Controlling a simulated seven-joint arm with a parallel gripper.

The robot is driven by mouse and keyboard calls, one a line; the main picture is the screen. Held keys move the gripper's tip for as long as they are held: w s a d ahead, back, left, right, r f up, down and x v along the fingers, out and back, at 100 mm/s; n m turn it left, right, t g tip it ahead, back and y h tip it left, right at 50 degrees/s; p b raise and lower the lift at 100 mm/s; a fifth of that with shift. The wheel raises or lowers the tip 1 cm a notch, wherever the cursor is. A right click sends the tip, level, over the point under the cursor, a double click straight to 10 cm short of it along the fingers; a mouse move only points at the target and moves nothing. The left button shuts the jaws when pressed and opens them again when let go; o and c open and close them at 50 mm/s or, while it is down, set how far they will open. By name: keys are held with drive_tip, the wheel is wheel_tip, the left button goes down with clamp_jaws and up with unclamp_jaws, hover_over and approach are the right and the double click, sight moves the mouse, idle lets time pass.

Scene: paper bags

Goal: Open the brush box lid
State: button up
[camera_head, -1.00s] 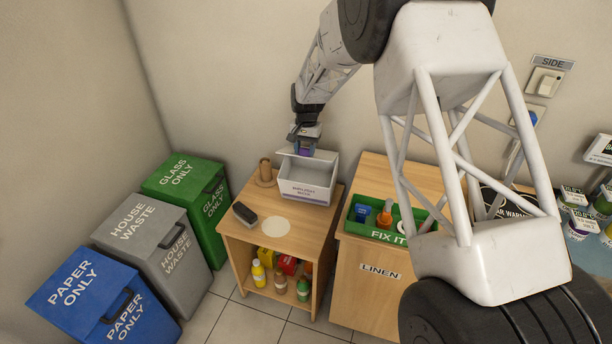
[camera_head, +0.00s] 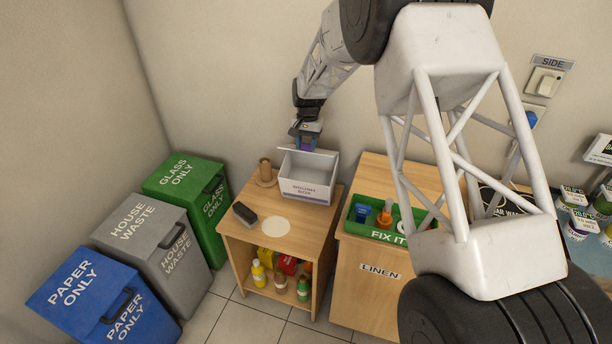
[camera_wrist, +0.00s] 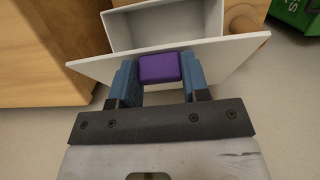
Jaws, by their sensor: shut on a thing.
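The white brush box (camera_head: 305,190) stands on the wooden cabinet, its label facing front. In the wrist view, its grey inside (camera_wrist: 165,25) shows and the visible part looks empty. The lid (camera_wrist: 222,55) is a white panel, swung up along the back of the box. A purple handle (camera_wrist: 160,68) is on the lid. My gripper (camera_wrist: 160,75) has its blue fingers shut on this handle, one on each side. In the head view, my gripper (camera_head: 304,143) is at the box's back edge, against the wall side.
On the cabinet top (camera_head: 240,222) are a wooden peg stand (camera_head: 266,172), a dark brush-like block (camera_head: 244,213) and a pale round disc (camera_head: 275,226). A green FIX IT tray (camera_head: 390,233) stands to the right. Lidded bins stand to the left.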

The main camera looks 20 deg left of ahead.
drive_tip(key=shift+w+a+r, duration=0.1)
drive_tip(key=shift+w+r, duration=0.2)
drive_tip(key=shift+w, duration=0.45)
drive_tip(key=shift+w+r, duration=0.3)
drive_tip(key=shift+w, duration=0.5)
drive_tip(key=o, duration=0.5)
drive_tip(key=shift+o, duration=0.2)
drive_tip(key=shift+r, duration=0.1)
wheel_tip(320, 180, up, 8)
idle(1.1)
